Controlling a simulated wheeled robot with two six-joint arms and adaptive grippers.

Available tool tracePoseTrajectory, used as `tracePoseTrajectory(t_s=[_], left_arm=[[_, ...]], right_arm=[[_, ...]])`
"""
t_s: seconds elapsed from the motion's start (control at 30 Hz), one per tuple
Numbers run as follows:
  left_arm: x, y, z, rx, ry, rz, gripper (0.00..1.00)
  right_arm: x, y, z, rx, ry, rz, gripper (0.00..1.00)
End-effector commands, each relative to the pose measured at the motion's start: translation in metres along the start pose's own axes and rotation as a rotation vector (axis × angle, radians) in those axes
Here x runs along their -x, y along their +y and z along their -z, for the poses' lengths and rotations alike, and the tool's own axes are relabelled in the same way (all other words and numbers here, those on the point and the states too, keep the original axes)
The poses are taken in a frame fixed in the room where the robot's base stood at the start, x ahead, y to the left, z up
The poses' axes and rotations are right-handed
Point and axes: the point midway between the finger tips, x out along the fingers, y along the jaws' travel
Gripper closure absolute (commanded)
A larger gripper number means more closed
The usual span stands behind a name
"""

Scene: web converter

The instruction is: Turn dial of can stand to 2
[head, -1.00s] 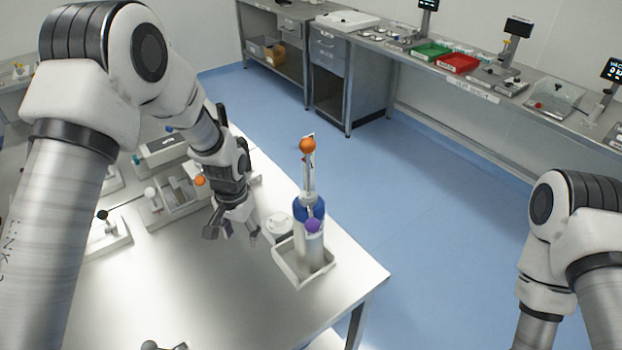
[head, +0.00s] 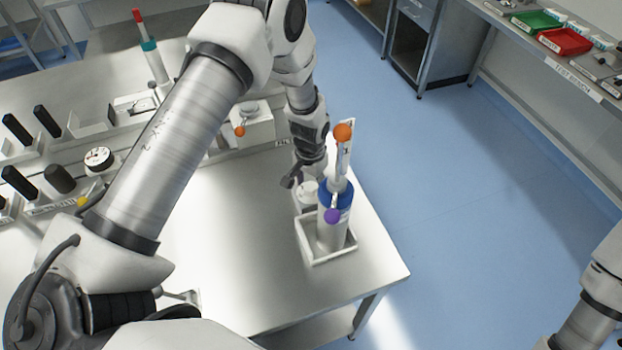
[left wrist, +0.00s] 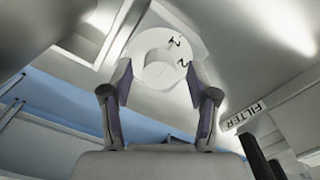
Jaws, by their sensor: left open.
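The can stand is a white tray (head: 331,258) near the table's right corner. A small round white piece (head: 307,197), probably the dial, stands just behind-left of the can. My left gripper (head: 299,180) is over it, partly hidden by the can. In the left wrist view, my open fingers (left wrist: 163,90) frame a white round face (left wrist: 160,60) with dark marks; I cannot read a setting. Contact cannot be told. My right gripper is out of view.
The table (head: 235,230) is clear left of the tray. A station with an orange ball (head: 240,131) stands behind, and a gauge (head: 98,158) and several black handles are at the left. The wrist view shows a FILTER label (left wrist: 246,116). Open floor lies right.

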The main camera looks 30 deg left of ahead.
Motion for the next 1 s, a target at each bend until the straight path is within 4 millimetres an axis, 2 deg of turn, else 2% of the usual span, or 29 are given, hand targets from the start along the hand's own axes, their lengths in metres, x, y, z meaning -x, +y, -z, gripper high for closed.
tracePoseTrajectory(t_s=[0.2,0.37,0.4,0.77,1.0], left_arm=[[-0.001,0.0,0.001,0.0,0.002,0.0,0.4],[-0.001,0.0,0.0,0.0,0.001,0.0,0.97],[-0.001,0.0,0.0,0.0,0.001,0.0,1.0],[-0.003,0.0,0.0,-0.026,0.0,0.0,1.0],[-0.004,0.0,0.0,-0.134,0.001,0.0,1.0]], right_arm=[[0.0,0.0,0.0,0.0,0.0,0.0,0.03],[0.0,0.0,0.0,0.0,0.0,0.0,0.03],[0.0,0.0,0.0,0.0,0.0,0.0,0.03],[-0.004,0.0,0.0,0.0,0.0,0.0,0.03],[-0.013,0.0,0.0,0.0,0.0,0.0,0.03]])
